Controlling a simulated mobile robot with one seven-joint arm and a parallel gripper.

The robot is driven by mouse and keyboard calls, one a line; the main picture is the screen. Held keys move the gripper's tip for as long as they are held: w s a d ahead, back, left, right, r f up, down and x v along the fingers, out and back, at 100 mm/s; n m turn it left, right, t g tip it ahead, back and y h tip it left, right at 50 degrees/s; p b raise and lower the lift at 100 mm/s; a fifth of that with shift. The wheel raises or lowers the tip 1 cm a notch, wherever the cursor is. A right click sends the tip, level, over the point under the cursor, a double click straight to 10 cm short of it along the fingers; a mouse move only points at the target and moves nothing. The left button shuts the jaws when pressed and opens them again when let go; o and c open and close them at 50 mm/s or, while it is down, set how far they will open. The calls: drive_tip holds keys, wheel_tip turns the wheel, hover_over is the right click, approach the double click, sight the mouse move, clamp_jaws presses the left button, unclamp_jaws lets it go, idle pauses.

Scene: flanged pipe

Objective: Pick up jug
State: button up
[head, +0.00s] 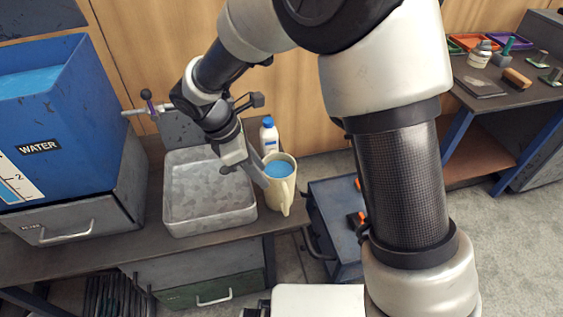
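The jug (276,191) is cream coloured with a handle facing the front, and it holds blue liquid. It stands upright near the right end of the workbench, beside the metal basin. My gripper (258,176) points down at the jug's left rim, with a finger at or just beside its wall. The arm hides part of the gripper, so I cannot tell whether the fingers are apart or shut, or whether they touch the jug.
A grey metal basin (207,215) lies left of the jug. A white bottle with a blue cap (268,137) stands behind. A blue water tank (85,110) is at the left. A blue cabinet (335,215) stands right of the bench. Another bench (520,98) holds tools.

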drive_tip(key=b, duration=0.3)
approach(281, 189)
drive_tip(key=s+d+f, duration=0.2)
drive_tip(key=s+f, duration=0.1)
drive_tip(key=f, duration=0.3)
drive_tip(key=x, duration=0.2)
drive_tip(key=b+x, duration=0.1)
drive_tip(key=x, duration=0.1)
drive_tip(key=b+x, duration=0.1)
drive_tip(key=x, duration=0.1)
drive_tip(key=shift+s+d+f, duration=0.1)
drive_tip(key=shift+s+d, duration=0.05)
drive_tip(key=shift+s, duration=0.25)
clamp_jaws()
idle(0.4)
